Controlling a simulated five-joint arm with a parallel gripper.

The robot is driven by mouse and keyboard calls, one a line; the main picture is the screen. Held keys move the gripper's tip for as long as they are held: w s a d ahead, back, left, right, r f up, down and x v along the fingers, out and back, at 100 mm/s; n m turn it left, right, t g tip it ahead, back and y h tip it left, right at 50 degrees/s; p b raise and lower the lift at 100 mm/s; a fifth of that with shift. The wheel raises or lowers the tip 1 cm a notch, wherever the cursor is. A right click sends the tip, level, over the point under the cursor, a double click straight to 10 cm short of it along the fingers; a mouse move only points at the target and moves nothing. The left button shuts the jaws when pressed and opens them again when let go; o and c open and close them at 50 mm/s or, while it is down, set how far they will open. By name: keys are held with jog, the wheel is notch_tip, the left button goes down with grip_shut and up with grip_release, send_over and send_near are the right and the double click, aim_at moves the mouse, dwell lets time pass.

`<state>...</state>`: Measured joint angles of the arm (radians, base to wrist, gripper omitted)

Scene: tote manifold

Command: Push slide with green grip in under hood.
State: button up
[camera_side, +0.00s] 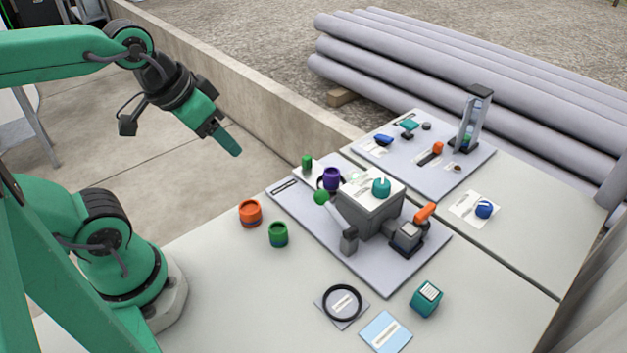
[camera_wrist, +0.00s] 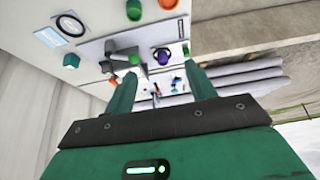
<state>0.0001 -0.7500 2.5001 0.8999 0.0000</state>
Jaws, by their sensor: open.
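My gripper (camera_side: 232,146) hangs in the air left of the boards, well above the table, touching nothing. In the wrist view its two green fingers (camera_wrist: 160,88) stand apart with nothing held between them. A small green block-shaped grip (camera_side: 307,161) stands at the back-left edge of the near board; it also shows in the wrist view (camera_wrist: 186,50). A tall grey frame with a dark top (camera_side: 472,118) stands on the far board, with a small green part (camera_side: 467,140) low inside it. I cannot tell clearly which part is the slide or the hood.
The near board (camera_side: 400,280) carries a grey box (camera_side: 365,210) with a teal knob, a purple knob (camera_side: 331,178), a green ball lever (camera_side: 321,197) and an orange handle (camera_side: 424,213). Orange (camera_side: 250,213) and green (camera_side: 278,234) pots stand left. The table's front left is clear.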

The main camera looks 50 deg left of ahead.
jog(key=shift+c, duration=1.4)
jog(key=g, duration=0.6)
send_over(307, 157)
notch_tip(307, 157, down, 14)
jog(key=shift+r, duration=0.1)
jog(key=shift+f, duration=0.25)
